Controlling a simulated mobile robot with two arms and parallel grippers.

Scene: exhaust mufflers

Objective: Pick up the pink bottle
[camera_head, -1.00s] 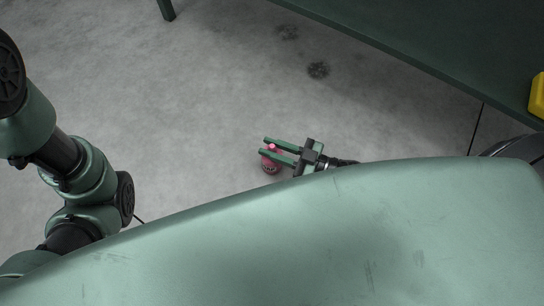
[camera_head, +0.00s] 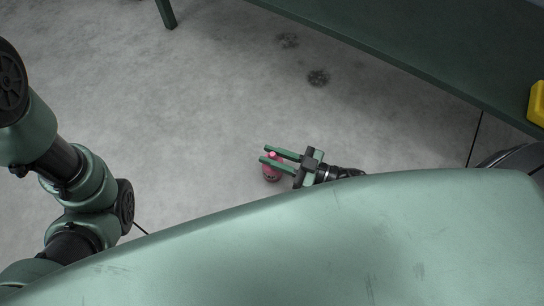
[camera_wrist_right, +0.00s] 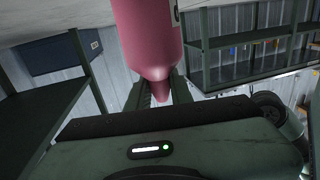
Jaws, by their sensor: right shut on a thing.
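The pink bottle (camera_head: 271,170) shows in the head view near the middle, between the fingers of my right gripper (camera_head: 267,154). My right gripper is shut on it. In the right wrist view the bottle (camera_wrist_right: 150,40) fills the top middle, its narrow end pointing toward the gripper body, with the fingers (camera_wrist_right: 158,92) on either side. I cannot tell whether the bottle still touches the floor. My left arm is at the left of the head view, but its gripper is out of view.
A dark green table or bench (camera_head: 420,45) stands at the upper right, with a yellow object (camera_head: 537,103) near its right end. The grey concrete floor (camera_head: 200,100) left of the gripper is clear. Shelves (camera_wrist_right: 245,60) show at the right in the wrist view.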

